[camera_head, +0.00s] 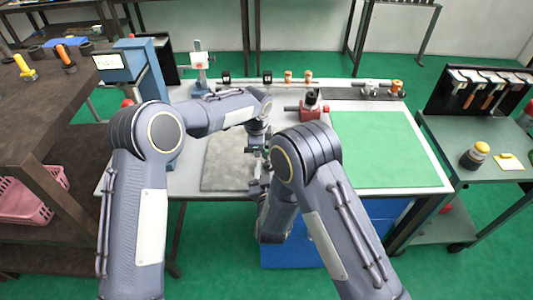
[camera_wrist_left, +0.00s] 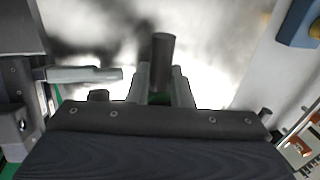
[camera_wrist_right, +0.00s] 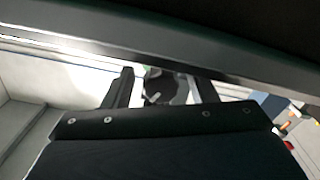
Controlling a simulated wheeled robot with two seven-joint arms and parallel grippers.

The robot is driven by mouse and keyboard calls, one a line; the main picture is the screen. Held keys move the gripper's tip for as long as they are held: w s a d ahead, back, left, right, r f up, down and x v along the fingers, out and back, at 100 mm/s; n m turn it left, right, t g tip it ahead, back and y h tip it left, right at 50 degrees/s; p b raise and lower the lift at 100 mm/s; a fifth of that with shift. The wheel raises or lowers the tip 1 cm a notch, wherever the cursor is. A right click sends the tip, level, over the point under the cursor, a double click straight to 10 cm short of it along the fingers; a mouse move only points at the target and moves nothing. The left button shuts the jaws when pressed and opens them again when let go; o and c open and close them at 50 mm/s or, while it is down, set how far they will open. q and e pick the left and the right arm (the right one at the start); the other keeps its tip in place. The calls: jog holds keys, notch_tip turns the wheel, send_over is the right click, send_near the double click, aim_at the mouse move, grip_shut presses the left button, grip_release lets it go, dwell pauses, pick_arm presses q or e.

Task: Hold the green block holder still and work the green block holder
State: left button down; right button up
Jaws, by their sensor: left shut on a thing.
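I cannot make out the green block holder as a whole; my arms cover the work spot in the head view. My left gripper (camera_wrist_left: 160,82) is shut on a dark upright round post (camera_wrist_left: 163,50) in the left wrist view. My right gripper (camera_wrist_right: 167,78) has its fingers apart in the right wrist view. A dark part (camera_wrist_right: 162,88) shows between those fingers, apart from at least one of them, with a small green sliver behind it. In the head view both hands are close together over the grey plate (camera_head: 222,165).
A green mat (camera_head: 385,150) lies on the right of the bench. A red and black device (camera_head: 311,103) stands behind my arms. A blue stand (camera_head: 155,75) rises at the left. A rail with several knobs runs along the back. A side cart (camera_head: 490,150) stands at the right.

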jog(key=m, duration=0.3)
jog(key=s, duration=1.2)
jog(key=w+d+r+m+g+y, duration=0.35)
jog(key=w+d+r+g, duration=0.2)
jog(key=r, duration=0.45)
jog(key=s+d+r+g, duration=0.2)
jog(key=s+d+r, duration=0.1)
jog(key=s+d, duration=0.2)
jog(key=s+d+r+n+g+y, duration=0.1)
jog(key=s+d+r+g, duration=0.1)
jog(key=s, duration=0.7)
jog(key=shift+d+r, duration=0.7)
jog(key=shift+d, duration=0.65)
